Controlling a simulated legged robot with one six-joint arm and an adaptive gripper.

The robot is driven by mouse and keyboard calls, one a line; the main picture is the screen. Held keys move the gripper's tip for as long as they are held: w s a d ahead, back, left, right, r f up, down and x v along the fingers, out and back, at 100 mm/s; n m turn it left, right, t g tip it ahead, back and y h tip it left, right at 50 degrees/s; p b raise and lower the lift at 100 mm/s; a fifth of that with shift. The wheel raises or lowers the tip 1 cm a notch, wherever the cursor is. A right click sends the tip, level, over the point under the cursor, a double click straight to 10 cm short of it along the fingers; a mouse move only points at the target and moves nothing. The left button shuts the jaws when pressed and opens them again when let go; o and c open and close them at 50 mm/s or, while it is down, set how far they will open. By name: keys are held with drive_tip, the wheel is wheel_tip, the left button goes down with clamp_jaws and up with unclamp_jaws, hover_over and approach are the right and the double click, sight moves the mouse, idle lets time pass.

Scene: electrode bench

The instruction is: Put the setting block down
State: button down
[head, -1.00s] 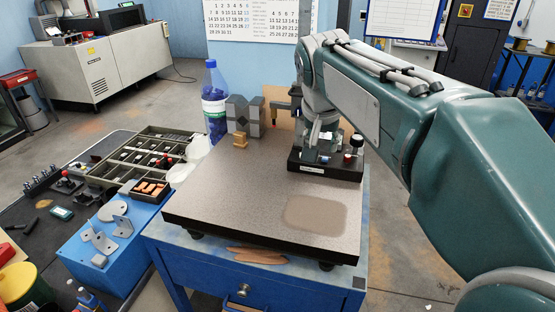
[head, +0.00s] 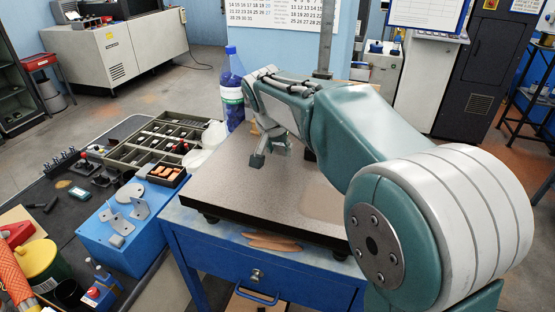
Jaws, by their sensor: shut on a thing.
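My gripper (head: 266,150) is low over the back left part of the grey granite plate (head: 235,190), pointing down. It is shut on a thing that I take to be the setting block. The block itself cannot be made out between the dark grey fingers. I cannot tell whether it touches the plate.
A blue bottle (head: 232,90) stands just behind the plate's left back corner, close to my gripper. A parts tray (head: 140,150) and a blue box with metal brackets (head: 118,228) are at left. The front of the plate is clear. My arm hides its back right.

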sight(279, 166)
drive_tip(key=shift+w+a+f, duration=0.15)
drive_tip(key=shift+f, duration=1.6)
drive_tip(key=shift+c, duration=1.1)
unclamp_jaws()
drive_tip(key=shift+f, duration=0.1)
drive_tip(key=v, duration=1.2)
drive_tip(key=s+d+f+n+y, duration=0.1)
drive_tip(key=s+d+f+n, duration=0.1)
drive_tip(key=s+d, duration=1)
drive_tip(key=s+f+n, duration=0.1)
drive_tip(key=s+f, duration=0.3)
drive_tip(key=s, duration=0.3)
drive_tip(key=s+d+f+n+t, duration=0.1)
drive_tip(key=s+f, duration=0.3)
drive_tip(key=s, duration=0.3)
drive_tip(key=shift+d+y, duration=0.3)
drive_tip(key=shift+y, duration=0.1)
drive_tip(key=shift+r, duration=0.1)
